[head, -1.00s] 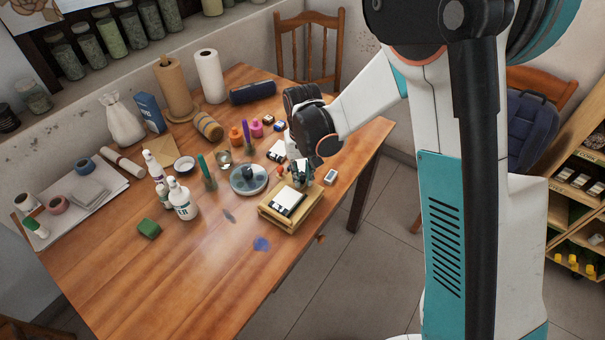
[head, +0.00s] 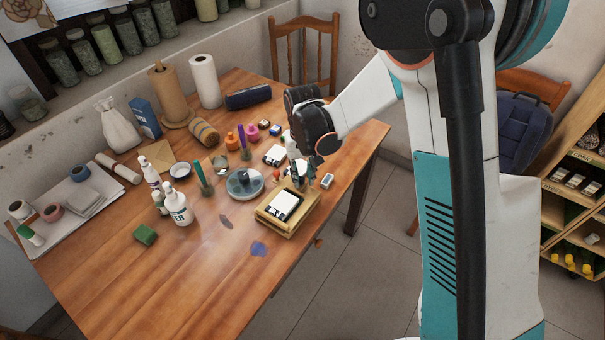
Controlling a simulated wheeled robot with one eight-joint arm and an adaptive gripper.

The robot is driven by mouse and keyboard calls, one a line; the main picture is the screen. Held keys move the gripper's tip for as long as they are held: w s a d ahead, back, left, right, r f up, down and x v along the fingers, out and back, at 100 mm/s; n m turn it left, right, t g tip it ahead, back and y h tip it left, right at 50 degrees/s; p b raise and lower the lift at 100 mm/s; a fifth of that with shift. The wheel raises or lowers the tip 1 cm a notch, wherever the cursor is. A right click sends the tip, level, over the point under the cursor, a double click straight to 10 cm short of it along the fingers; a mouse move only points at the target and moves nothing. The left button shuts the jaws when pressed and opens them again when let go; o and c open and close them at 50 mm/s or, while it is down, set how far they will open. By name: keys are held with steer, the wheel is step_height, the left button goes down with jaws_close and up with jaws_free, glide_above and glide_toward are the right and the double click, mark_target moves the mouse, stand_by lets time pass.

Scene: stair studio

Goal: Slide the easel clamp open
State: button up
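A small wooden easel (head: 274,219) lies on the table near its front right edge in the head view. I cannot tell which part is the clamp. My gripper (head: 299,178) points down at the easel's far edge, just behind the white sheet. Its fingers are small and dark here, so I cannot tell whether they touch the easel or how far apart they are.
A round grey dish (head: 245,184) stands close left of the easel. A small white block (head: 327,181) lies to its right. White bottles (head: 178,207) and a green sponge (head: 145,234) are further left. The table's front is mostly clear.

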steer(key=shift+r, duration=0.1)
step_height(320, 180, up, 12)
stand_by(0.5)
stand_by(0.4)
steer(key=s+d+r+t, duration=0.3)
steer(key=s+d+r, duration=0.6)
steer(key=d+r, duration=0.1)
steer(key=s+d+m+t, duration=0.1)
steer(key=s+d+t, duration=0.3)
steer(key=s, duration=0.9)
steer(key=shift+d+r, duration=0.15)
steer(key=shift+d, duration=0.75)
